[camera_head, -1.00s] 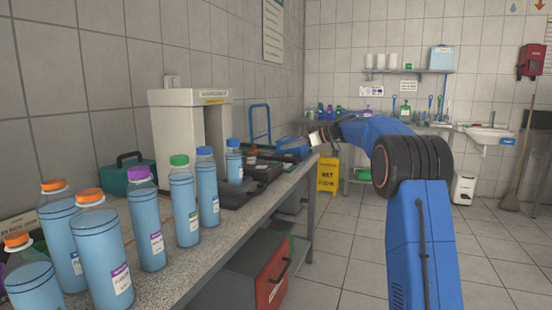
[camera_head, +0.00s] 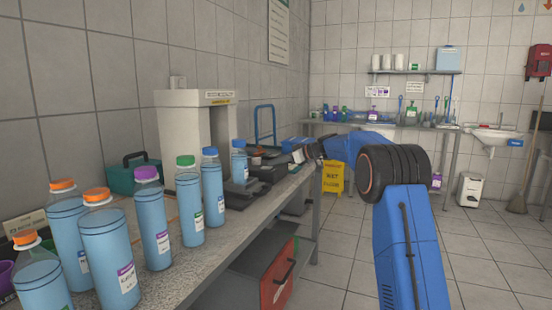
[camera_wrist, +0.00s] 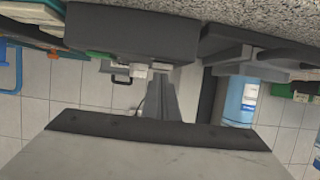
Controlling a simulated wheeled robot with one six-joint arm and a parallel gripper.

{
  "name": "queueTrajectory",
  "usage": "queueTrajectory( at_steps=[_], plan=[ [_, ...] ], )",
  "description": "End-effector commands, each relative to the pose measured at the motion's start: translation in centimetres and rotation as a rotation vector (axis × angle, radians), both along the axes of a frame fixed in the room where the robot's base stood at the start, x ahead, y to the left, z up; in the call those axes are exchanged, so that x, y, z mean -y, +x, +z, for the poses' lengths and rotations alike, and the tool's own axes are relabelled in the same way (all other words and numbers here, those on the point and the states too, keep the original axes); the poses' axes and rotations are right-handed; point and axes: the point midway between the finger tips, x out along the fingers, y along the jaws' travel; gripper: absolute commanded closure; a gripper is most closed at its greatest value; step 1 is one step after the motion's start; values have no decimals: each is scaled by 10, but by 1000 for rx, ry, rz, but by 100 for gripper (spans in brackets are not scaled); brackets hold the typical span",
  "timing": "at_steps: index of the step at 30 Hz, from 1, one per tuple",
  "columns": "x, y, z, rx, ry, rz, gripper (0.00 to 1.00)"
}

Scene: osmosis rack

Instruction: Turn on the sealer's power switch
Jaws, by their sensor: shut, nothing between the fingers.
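A dark, low machine, seemingly the sealer (camera_head: 268,168), sits on the counter beyond the bottles in the head view. In the wrist view, which appears upside down, a dark grey box (camera_wrist: 130,35) hangs from the counter side, with a small green patch (camera_wrist: 97,54) at its edge that may be a switch. I cannot read whether the switch is on or off. My gripper (camera_wrist: 163,78) is shut and empty, pointing toward the box's edge; I cannot tell whether it touches. In the head view my gripper (camera_head: 297,153) is small and partly hidden at the counter's edge.
Several blue-liquid bottles (camera_head: 155,225) with coloured caps line the near counter (camera_head: 245,225). A pale arch-shaped unit (camera_head: 183,130) and a teal case (camera_head: 127,175) stand behind them. A yellow wet-floor sign (camera_head: 333,178) stands beyond the counter; tiled floor is open on the right.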

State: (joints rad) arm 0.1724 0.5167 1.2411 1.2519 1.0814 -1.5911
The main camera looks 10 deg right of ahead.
Motion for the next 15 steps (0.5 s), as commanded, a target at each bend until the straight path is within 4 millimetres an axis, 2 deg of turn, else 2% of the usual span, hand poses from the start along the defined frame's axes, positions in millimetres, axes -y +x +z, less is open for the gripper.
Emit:
queueTrajectory(
  at_steps=[15],
  plan=[
    [2,-1,-8,2,0,-1,100]
  ],
)
